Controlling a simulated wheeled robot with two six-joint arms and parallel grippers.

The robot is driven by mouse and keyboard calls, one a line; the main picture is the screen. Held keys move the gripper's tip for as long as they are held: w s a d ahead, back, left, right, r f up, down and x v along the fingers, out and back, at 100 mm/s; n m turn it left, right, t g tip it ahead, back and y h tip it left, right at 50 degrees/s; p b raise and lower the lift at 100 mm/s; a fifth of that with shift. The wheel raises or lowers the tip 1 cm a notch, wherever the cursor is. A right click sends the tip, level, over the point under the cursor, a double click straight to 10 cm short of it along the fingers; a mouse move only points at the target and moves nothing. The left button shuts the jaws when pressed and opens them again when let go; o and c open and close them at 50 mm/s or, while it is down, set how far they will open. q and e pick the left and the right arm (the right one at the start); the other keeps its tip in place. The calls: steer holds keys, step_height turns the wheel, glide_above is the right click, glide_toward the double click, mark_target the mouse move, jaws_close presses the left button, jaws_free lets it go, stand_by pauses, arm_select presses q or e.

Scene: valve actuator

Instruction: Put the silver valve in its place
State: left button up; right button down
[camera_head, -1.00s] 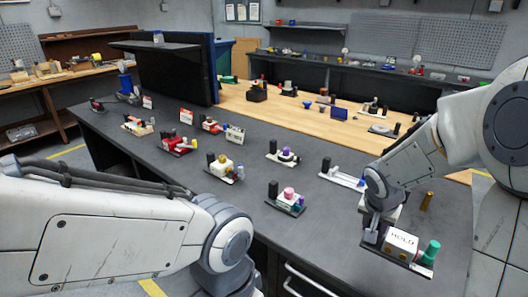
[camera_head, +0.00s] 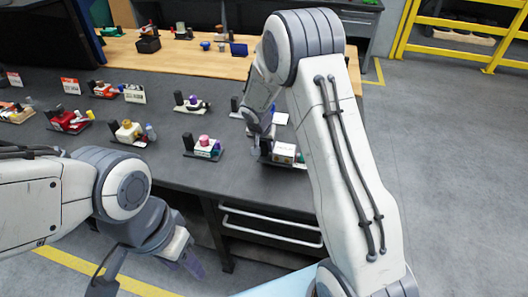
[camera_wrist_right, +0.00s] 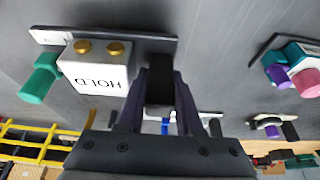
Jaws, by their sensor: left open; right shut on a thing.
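My right gripper (camera_head: 262,145) is at the bench's right part, above a dark base plate that carries a white block marked HOLD (camera_head: 284,153). In the right wrist view, its purple fingers (camera_wrist_right: 158,105) are closed on a black upright post (camera_wrist_right: 159,80) on that plate, beside the HOLD block (camera_wrist_right: 97,75). The block has two brass studs and a green knob (camera_wrist_right: 40,80). My left gripper (camera_head: 185,258) hangs in front of the bench, away from the objects, open and empty. I cannot single out a silver valve with certainty.
A unit with a pink knob (camera_head: 204,140) stands left of the HOLD unit; one with a yellowish block (camera_head: 128,131) stands farther left. More small units are at the back. A drawer handle (camera_head: 270,225) is below the bench edge. The floor at right is clear, with a yellow railing (camera_head: 470,35).

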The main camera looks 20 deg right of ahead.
mark_target(264, 154)
step_height(264, 154, down, 4)
steer(key=shift+r, duration=0.25)
steer(key=shift+f, duration=0.1)
steer(key=shift+f+b, duration=0.1)
steer(key=shift+b, duration=0.2)
steer(key=c, duration=0.6)
jaws_free()
steer(key=shift+o, duration=0.2)
